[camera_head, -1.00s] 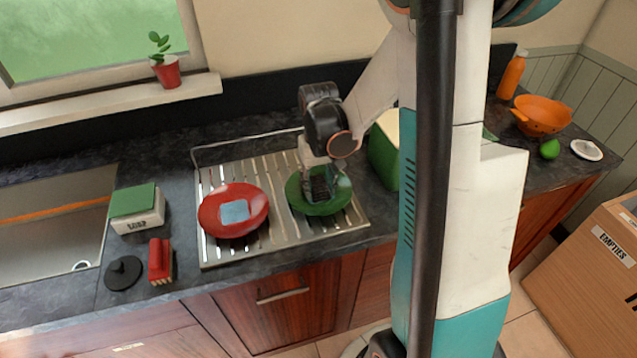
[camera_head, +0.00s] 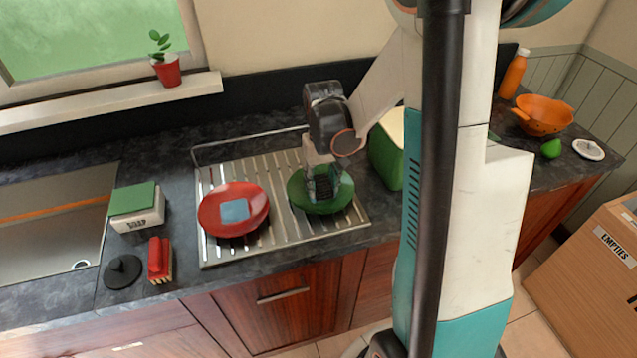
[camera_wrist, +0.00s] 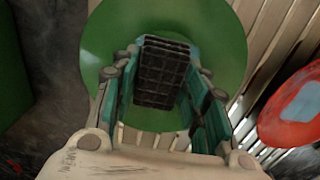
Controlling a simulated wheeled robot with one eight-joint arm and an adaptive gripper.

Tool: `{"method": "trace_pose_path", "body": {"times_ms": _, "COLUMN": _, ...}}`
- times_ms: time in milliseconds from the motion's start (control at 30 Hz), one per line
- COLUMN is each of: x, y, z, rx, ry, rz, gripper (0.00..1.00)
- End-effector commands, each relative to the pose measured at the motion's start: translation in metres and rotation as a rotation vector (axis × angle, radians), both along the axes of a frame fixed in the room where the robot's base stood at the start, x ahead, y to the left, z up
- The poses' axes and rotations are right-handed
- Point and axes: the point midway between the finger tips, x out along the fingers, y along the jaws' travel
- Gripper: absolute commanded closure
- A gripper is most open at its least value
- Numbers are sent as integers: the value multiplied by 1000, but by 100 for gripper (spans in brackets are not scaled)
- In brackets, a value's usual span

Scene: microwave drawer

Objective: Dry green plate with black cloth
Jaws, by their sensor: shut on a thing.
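The green plate (camera_head: 298,204) lies on the metal drying rack, right of the red plate. It also fills the upper middle of the wrist view (camera_wrist: 225,35). My gripper (camera_head: 322,190) points down over the green plate. In the wrist view its teal fingers (camera_wrist: 160,78) are on both sides of the black cloth (camera_wrist: 160,68), which has a grid pattern, and they are shut on it. The cloth is over the plate in that view; I cannot tell whether it touches the surface. The gripper hides part of the plate.
The red plate (camera_head: 211,214) with a blue cloth (camera_head: 235,211) lies on the rack (camera_head: 285,230). A green container (camera_head: 385,160) stands close on the right. A green-and-white box (camera_head: 137,207), red brush (camera_head: 159,261) and black lid (camera_head: 122,272) are left of the rack.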

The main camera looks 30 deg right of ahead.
Motion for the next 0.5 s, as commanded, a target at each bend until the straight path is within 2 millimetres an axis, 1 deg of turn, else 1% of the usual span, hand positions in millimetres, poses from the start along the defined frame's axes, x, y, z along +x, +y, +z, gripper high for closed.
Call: {"method": "trace_pose_path", "body": {"times_ms": 500, "x": 4, "y": 15, "z": -1, "rx": 0, "ry": 0, "rz": 0, "gripper": 78}}
